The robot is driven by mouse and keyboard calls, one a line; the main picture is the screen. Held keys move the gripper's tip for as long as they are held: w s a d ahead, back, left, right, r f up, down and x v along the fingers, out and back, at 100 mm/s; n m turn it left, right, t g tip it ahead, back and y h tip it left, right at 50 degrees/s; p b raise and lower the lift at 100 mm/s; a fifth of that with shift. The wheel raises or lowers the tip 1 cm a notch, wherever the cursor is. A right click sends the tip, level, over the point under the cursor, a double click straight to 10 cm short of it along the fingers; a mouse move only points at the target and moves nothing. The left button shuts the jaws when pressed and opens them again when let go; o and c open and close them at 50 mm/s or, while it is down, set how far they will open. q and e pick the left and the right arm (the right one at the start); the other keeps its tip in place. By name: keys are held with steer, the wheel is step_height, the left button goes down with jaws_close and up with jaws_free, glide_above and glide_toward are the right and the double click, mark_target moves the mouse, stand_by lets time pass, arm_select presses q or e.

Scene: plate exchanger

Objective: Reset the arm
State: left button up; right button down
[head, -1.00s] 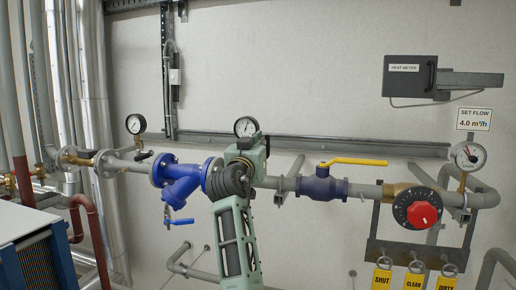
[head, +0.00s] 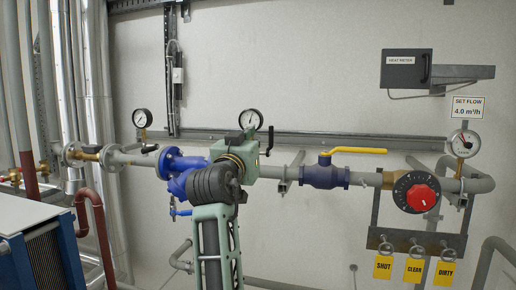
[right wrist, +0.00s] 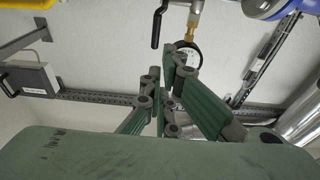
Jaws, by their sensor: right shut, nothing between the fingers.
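My right gripper (head: 247,146) shows in the head view at the top of my green right arm, which comes up from the bottom centre. Its fingers are mostly hidden by the green gripper body and dark wrist. In the right wrist view its green linkage fingers (right wrist: 174,72) are together, shut and empty. In the head view the gripper overlaps the pipe right of the blue strainer (head: 182,176), below the middle gauge (head: 250,119). I cannot tell any contact with the pipe. My left gripper is not in view.
Along the pipe to the right are a blue valve with a yellow lever (head: 357,150), a red dial knob (head: 421,197) and a right gauge (head: 463,143). Yellow tags (head: 414,270) hang below. A blue-sided unit (head: 38,262) stands lower left. Bare wall shows above the pipe.

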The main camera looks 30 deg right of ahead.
steer(key=w+a+f+n+y, duration=0.2)
steer(key=w+a+f+n, duration=0.15)
steer(key=f, duration=0.55)
steer(key=w+a+f+n+t+y, duration=0.1)
steer(key=w+a+f+n+y, duration=0.2)
steer(key=f, duration=0.7)
steer(key=w+a+f+n+y, duration=0.2)
steer(key=w+a+f, duration=0.15)
steer(key=f, duration=0.55)
steer(key=s+a+f+n+g+y, duration=0.1)
steer(key=s+a+f+y, duration=0.15)
steer(key=f, duration=0.95)
steer(key=s+a+f+n+g+y, duration=0.1)
steer(key=s+f+n, duration=0.15)
steer(key=f, duration=1.05)
steer(key=s+a+f+g+y, duration=0.1)
steer(key=s+a+f+y, duration=0.15)
steer(key=f, duration=0.95)
steer(key=s+a+f+n+g+y, duration=0.15)
steer(key=s+f+g, duration=0.35)
steer(key=s+f, duration=2.2)
steer(key=s+d+f+g, duration=0.1)
steer(key=s+f, duration=0.4)
steer(key=s, duration=1.2)
steer(key=s+f+m+g, duration=0.1)
steer(key=s+f+g, duration=0.3)
steer(key=s, duration=1.3)
steer(key=shift+d+f, duration=0.4)
steer(key=shift+f, duration=0.3)
